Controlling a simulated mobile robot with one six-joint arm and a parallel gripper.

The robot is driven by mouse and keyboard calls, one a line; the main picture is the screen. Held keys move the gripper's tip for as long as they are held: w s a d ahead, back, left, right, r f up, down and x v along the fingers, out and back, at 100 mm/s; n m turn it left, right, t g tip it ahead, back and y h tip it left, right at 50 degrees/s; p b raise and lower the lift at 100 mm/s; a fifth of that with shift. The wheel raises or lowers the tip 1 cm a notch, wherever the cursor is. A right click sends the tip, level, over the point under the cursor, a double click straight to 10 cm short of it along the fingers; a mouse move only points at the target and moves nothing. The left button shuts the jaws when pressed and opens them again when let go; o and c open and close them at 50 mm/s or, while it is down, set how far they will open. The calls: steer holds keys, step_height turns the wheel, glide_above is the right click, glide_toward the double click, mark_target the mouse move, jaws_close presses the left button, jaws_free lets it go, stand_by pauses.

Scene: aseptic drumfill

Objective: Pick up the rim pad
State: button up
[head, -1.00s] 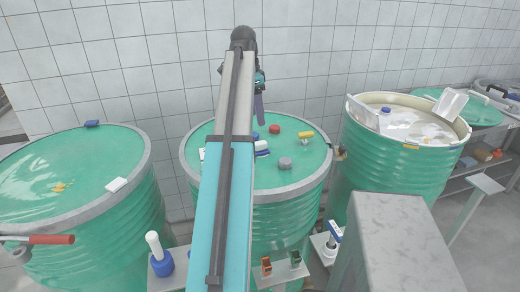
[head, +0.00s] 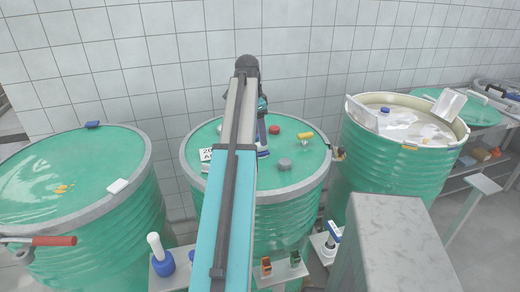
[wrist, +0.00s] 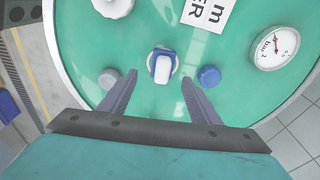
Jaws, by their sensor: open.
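A blue piece with a white block on top, which looks like the rim pad (wrist: 162,66), sits on the green lid of the middle drum. In the head view its blue and white edge (head: 263,153) shows beside my arm, partly hidden. My gripper (wrist: 158,82) is open. Its two grey-purple fingers reach over the lid on either side of the piece, with gaps to both, and do not touch it. In the head view my gripper (head: 262,138) is low over the lid, mostly behind my arm.
On the lid are a small blue cap (wrist: 209,76), a gauge (wrist: 277,47), a white label (wrist: 209,11), a red cap (head: 274,130) and a grey cap (head: 285,164). A left drum (head: 75,180) and an open right drum (head: 400,165) stand on either side.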

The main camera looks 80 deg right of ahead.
mark_target(260, 149)
steer(key=shift+f, duration=0.4)
steer(key=shift+f, duration=0.1)
steer(key=shift+s+d+f+p, duration=0.15)
steer(key=shift+f+p, duration=0.2)
steer(key=shift+f, duration=0.45)
steer(key=shift+s+d+f+p, duration=0.1)
steer(key=shift+f+p, duration=0.2)
steer(key=shift+f, duration=0.55)
steer(key=shift+s+d+f+p, duration=0.15)
steer(key=shift+f+p, duration=0.2)
steer(key=shift+f, duration=0.45)
steer(key=shift+w, duration=0.1)
steer(key=shift+c, duration=0.4)
steer(key=c, duration=1.1)
